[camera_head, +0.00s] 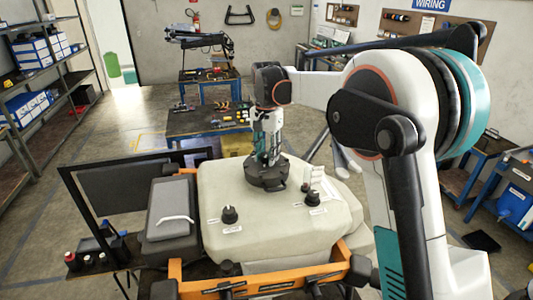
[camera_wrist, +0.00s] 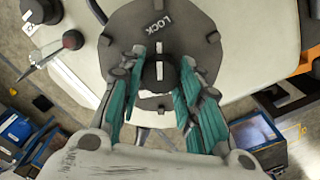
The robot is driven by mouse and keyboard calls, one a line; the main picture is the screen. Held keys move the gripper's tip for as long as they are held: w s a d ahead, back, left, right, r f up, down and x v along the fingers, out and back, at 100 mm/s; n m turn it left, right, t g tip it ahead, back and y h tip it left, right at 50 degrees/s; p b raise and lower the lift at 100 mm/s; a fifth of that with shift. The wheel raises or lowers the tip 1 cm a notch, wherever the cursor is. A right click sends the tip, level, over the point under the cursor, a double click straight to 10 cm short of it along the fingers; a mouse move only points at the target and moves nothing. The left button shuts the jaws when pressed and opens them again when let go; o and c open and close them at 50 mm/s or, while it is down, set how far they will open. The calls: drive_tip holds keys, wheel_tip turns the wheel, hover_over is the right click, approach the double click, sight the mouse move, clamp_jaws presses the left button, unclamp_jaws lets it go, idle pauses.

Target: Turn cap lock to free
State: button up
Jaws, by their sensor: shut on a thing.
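The round dark cap (camera_head: 267,178) sits on top of the cream tank (camera_head: 270,225) in the head view. In the wrist view the cap (camera_wrist: 200,20) shows tabs on its rim, the word LOCK and white line marks near its middle. My gripper (camera_head: 266,155) points down onto the cap from above. In the wrist view my gripper (camera_wrist: 162,65) has its teal-padded fingers on either side of the cap's raised central grip, shut on it. The white line on the grip looks lined up with the white mark beside LOCK. The fingers hide part of the cap.
Two black knobs stand on the tank, one at front left (camera_head: 229,214) and one at right (camera_head: 313,198). A grey box (camera_head: 172,205) with a white handle is left of the tank. An orange bar (camera_head: 260,278) runs along the front. Blue workbenches (camera_head: 205,123) stand behind.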

drive_tip(key=n+b, duration=0.2)
drive_tip(key=n, duration=0.2)
drive_tip(key=shift+f+b, duration=0.1)
drive_tip(key=shift+b, duration=0.25)
drive_tip(key=n+b, duration=0.2)
drive_tip(key=n, duration=0.2)
drive_tip(key=shift+n, duration=0.3)
drive_tip(key=n+b, duration=0.1)
drive_tip(key=n, duration=0.3)
drive_tip(key=shift+n+b, duration=0.5)
drive_tip(key=shift+n, duration=1.6)
drive_tip(key=o, duration=1)
drive_tip(key=shift+o, duration=0.2)
